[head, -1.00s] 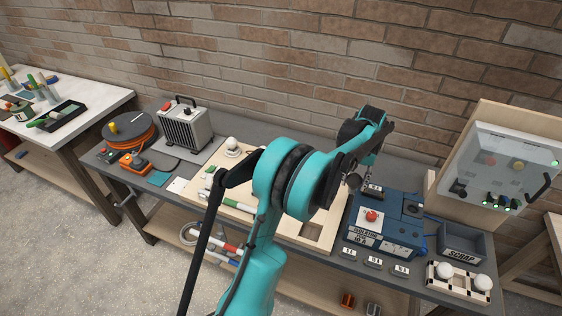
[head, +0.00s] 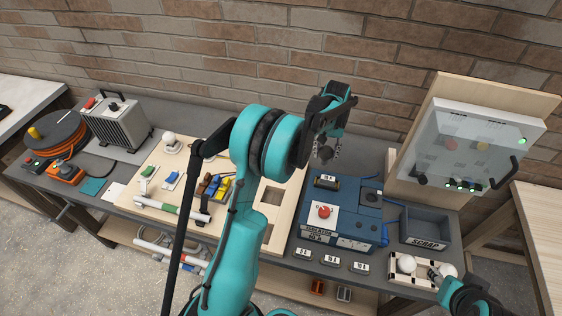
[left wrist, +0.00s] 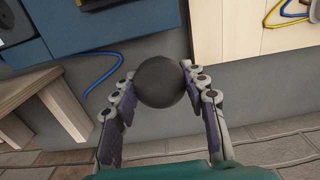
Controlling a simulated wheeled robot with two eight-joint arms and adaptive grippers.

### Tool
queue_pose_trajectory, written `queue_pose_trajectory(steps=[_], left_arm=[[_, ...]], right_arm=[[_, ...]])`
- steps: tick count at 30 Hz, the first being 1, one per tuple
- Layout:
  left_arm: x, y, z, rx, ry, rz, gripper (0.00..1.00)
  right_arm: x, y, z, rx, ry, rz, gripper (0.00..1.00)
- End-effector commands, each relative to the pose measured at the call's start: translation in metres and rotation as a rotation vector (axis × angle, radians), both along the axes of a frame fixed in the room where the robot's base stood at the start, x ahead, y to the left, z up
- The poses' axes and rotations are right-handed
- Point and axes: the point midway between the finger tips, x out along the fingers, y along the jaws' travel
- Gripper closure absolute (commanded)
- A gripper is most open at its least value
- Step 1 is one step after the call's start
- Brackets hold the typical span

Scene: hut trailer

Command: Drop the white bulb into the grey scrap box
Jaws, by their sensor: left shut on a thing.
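My left gripper (head: 325,150) is shut on a dark grey round bulb (left wrist: 160,81) and holds it in the air behind the blue isolator box (head: 343,217). The grey scrap box (head: 426,231), labelled SCRAP, stands right of the isolator box; no bulb shows in it. Two white bulbs sit in a pale holder (head: 425,284) in front of it: a left one (head: 406,263) and a right one (head: 448,270). My right gripper (head: 436,274) reaches in at the lower right, by the right bulb; whether it grips it is unclear. Another white round bulb (head: 170,139) stands on the wooden board.
The wooden board (head: 262,222) carries coloured blocks and a tube. A clear-covered panel (head: 468,145) stands at the back right. Small label plates (head: 331,261) lie at the bench front. A heater (head: 118,122) and orange cable reel (head: 55,140) are at left.

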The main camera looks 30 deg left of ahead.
Motion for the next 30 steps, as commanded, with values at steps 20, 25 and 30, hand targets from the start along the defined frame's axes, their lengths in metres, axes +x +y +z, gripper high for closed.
queue_pose_trajectory(steps=[20,25,30], left_arm=[[0.000,0.000,-0.091,0.000,0.000,0.000,0.85],[0.000,0.000,-0.100,0.000,0.000,0.000,0.85],[0.000,0.000,-0.100,0.000,0.000,0.000,0.85]], right_arm=[[0.000,0.000,-0.016,0.000,0.000,0.000,0.60],[0.000,0.000,-0.016,0.000,0.000,0.000,0.60],[0.000,0.000,-0.017,0.000,0.000,0.000,0.60]])
